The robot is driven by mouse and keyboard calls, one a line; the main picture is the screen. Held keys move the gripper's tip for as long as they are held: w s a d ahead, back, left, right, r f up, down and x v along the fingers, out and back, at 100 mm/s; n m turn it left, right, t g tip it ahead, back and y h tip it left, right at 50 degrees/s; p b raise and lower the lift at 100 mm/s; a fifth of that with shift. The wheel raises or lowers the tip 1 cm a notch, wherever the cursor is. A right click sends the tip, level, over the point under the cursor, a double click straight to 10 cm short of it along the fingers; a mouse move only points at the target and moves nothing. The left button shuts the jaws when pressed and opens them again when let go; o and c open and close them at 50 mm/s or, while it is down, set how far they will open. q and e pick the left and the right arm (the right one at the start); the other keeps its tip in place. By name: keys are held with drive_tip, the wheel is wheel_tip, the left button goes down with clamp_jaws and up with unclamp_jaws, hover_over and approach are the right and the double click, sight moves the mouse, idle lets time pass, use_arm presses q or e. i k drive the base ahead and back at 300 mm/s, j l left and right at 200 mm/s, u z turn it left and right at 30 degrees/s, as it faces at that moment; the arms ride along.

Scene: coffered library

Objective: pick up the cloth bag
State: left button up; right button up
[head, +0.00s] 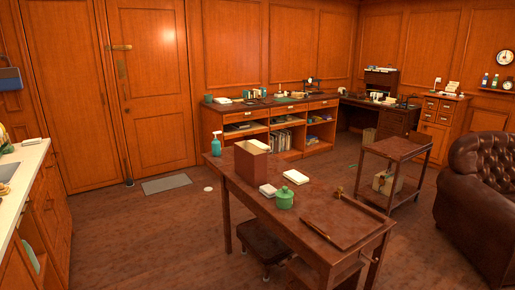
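I cannot pick out a cloth bag for certain. A small beige item that may be a cloth bag (382,184) sits on the lower shelf of the brown two-tier cart (396,150) at the right, partly hidden by the cart's frame. A brown, open-topped upright box or bag (252,163) stands on the wooden table (300,222); its material is too small to tell. Neither of my grippers is in view.
A leather armchair (480,195) is at right. The floor left of the table is mostly clear.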

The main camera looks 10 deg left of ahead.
sight(261, 145)
drive_tip(key=i+l+z, duration=0.45)
drive_tip(key=i, duration=0.15)
drive_tip(key=i+z, duration=0.5)
drive_tip(key=i+j+z, duration=0.1)
drive_tip(key=i+z, duration=0.35)
drive_tip(key=i, duration=0.3)
drive_tip(key=i+u, duration=0.15)
drive_tip(key=i, duration=0.35)
drive_tip(key=i+l+u, duration=0.1)
drive_tip(key=i, duration=0.4)
drive_tip(key=i+l+u, duration=0.15)
drive_tip(key=i, duration=0.4)
drive_tip(key=i+l+u, duration=0.1)
drive_tip(key=i, duration=0.4)
drive_tip(key=i+j+u, duration=0.2)
drive_tip(key=i+u, duration=0.25)
drive_tip(key=i+j+u, duration=0.1)
drive_tip(key=i+u, duration=0.6)
drive_tip(key=u, duration=0.15)
drive_tip(key=i+l+u, duration=0.2)
drive_tip(key=i+u, duration=0.2)
drive_tip(key=i+l+u, duration=0.25)
drive_tip(key=u, duration=0.2)
